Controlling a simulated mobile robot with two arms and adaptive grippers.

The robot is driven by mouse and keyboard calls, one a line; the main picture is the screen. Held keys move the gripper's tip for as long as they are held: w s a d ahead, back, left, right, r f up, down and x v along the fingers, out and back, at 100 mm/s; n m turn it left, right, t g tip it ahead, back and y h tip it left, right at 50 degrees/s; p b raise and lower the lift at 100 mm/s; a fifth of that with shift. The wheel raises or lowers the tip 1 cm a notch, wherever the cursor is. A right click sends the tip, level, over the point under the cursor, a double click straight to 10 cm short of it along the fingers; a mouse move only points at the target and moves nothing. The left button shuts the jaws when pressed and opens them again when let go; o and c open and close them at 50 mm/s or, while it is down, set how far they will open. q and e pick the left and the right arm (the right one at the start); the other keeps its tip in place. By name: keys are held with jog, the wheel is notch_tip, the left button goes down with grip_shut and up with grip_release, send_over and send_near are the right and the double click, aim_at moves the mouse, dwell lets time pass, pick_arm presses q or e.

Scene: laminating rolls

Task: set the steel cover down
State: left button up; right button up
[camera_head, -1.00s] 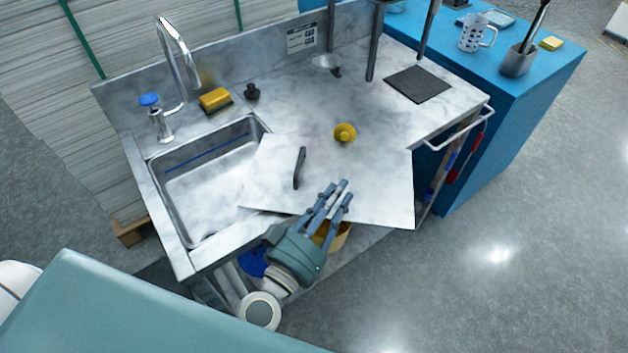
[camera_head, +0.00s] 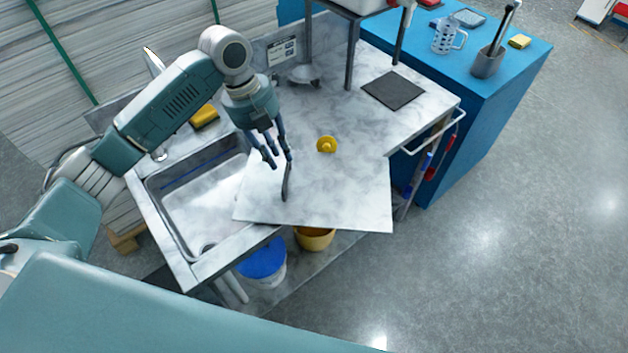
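The steel cover (camera_head: 335,200) is a pale flat plate with a dark upright handle (camera_head: 286,184). It lies flat over the worktop (camera_head: 355,125), overlapping the right side of the sink and jutting past the front edge. My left gripper (camera_head: 279,160) points down just above and behind the handle. Its fingers are spread with a gap between them and seem not to hold the handle; whether one touches the handle's top cannot be told. My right gripper is not in view.
The sink basin (camera_head: 190,205) is open left of the cover. A yellow knob (camera_head: 326,145) stands behind the cover, and a dark mat (camera_head: 393,90) lies back right. A yellow sponge (camera_head: 204,116) is behind the sink. A blue bucket (camera_head: 262,262) and yellow bucket (camera_head: 314,238) stand below.

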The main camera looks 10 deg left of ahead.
pick_arm(q)
jog(key=shift+y, duration=0.3)
notch_tip(320, 180, down, 4)
jog(key=shift+a+f+p, duration=0.15)
jog(key=shift+f+p, duration=0.05)
jog(key=shift+p, duration=0.5)
jog(key=f+p, duration=0.1)
jog(key=f, duration=0.1)
jog(key=d+f+p, duration=0.1)
jog(key=f, duration=0.1)
jog(key=shift+s+d, duration=0.1)
jog(key=shift+s, duration=0.05)
jog(key=shift+f+p, duration=0.3)
jog(key=shift+f, duration=0.3)
grip_shut()
jog(key=shift+d+r, duration=0.1)
